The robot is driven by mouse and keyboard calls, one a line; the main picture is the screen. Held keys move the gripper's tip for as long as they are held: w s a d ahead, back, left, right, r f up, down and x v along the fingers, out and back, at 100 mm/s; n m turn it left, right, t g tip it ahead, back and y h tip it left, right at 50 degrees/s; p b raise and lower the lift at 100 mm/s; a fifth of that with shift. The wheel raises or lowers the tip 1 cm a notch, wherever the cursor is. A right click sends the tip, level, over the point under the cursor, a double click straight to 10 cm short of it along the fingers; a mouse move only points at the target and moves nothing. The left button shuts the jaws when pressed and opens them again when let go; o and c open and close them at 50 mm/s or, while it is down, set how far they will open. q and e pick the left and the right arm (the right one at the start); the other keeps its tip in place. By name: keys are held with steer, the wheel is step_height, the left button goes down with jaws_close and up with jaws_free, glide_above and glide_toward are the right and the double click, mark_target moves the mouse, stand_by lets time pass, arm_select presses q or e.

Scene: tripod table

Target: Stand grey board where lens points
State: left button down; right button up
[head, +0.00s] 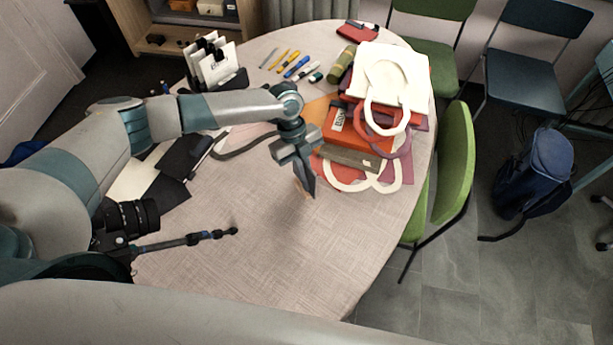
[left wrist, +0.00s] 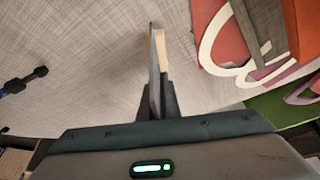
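The camera (head: 125,222) sits on a small tripod (head: 185,241) at the left of the table, partly hidden behind my left arm. Its black lens (head: 148,212) points right across the bare tabletop. My left gripper (head: 308,182) is over the right middle of the table, beside the pile of bags. In the left wrist view, its fingers (left wrist: 155,103) are closed on a thin grey board (left wrist: 153,65), seen nearly edge-on and upright. A pale wooden piece (left wrist: 162,52) shows beside the board. I cannot tell whether the board touches the table. My right gripper is out of view.
A pile of bags and boxes (head: 360,125) covers the table's right side. Dark cards (head: 188,155) lie behind the camera. The table (head: 260,260) is clear in front. Green chairs (head: 452,165) stand at right.

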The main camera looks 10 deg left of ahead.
arm_select(q)
steer(key=shift+f, duration=0.25)
steer(key=shift+f, duration=0.1)
steer(key=c, duration=2)
jaws_free()
steer(key=shift+w+a+r+b, duration=0.1)
steer(key=shift+w+r+b, duration=0.1)
steer(key=shift+r, duration=0.15)
steer(key=shift+w+a+r+b, duration=0.1)
steer(key=shift+r+b, duration=0.05)
steer(key=shift+r, duration=0.15)
steer(key=b+v, duration=0.3)
steer(key=v, duration=0.6)
steer(key=shift+r, duration=0.2)
steer(key=shift+w+a+r, duration=0.1)
steer(key=shift+a+r, duration=0.1)
steer(key=shift+r, duration=0.5)
